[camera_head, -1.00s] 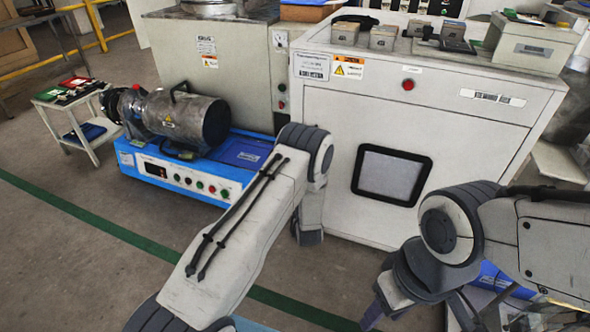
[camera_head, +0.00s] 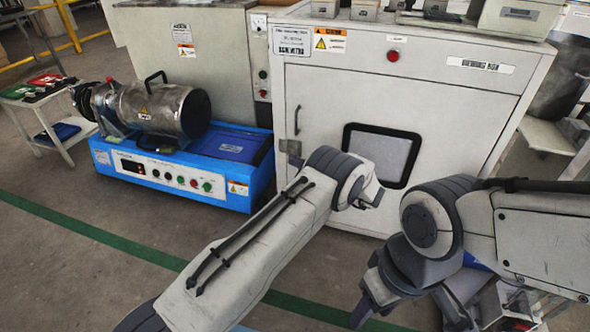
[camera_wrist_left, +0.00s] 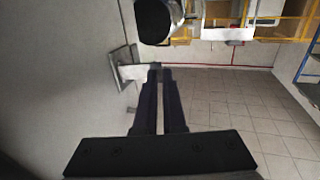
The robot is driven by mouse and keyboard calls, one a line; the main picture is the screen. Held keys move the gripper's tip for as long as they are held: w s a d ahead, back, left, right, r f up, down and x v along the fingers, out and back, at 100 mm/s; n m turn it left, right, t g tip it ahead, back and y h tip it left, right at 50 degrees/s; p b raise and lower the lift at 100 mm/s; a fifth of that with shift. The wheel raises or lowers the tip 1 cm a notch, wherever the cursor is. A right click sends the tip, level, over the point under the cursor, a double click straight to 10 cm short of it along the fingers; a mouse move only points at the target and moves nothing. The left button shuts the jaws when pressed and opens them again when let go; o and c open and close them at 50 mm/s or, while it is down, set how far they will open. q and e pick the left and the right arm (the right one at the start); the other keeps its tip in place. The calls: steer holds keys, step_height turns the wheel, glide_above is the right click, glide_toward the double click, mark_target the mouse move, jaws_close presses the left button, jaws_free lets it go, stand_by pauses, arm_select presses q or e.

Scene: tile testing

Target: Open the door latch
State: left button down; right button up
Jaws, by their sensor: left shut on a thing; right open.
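The white cabinet door (camera_head: 335,105) has a dark vertical handle (camera_head: 297,120) at its left edge. The small grey metal door latch (camera_head: 291,148) sits just below the handle. In the left wrist view the latch (camera_wrist_left: 124,72) projects from the pale door surface towards my left gripper (camera_wrist_left: 161,68). Its two dark fingers are close together, shut on the latch's lever end; the exact contact is dark and small. My right gripper (camera_head: 410,312) is open and empty at lower right, away from the latch.
A blue equipment base (camera_head: 180,182) with a metal cylinder (camera_head: 165,108) stands left of the cabinet. The door has a dark-framed window (camera_head: 382,153) and a red button (camera_head: 393,56) above it. The floor in front, with a green line (camera_head: 100,232), is clear.

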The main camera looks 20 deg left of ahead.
arm_select(q)
steer(key=shift+w+d+f+g+b, duration=0.1)
steer(key=shift+d+g+b, duration=0.05)
steer(key=shift+g+b, duration=0.15)
steer(key=shift+n, duration=0.3)
steer(key=c, duration=1)
jaws_free()
steer(key=p+v, duration=0.3)
steer(key=v, duration=0.7)
steer(key=shift+d, duration=0.25)
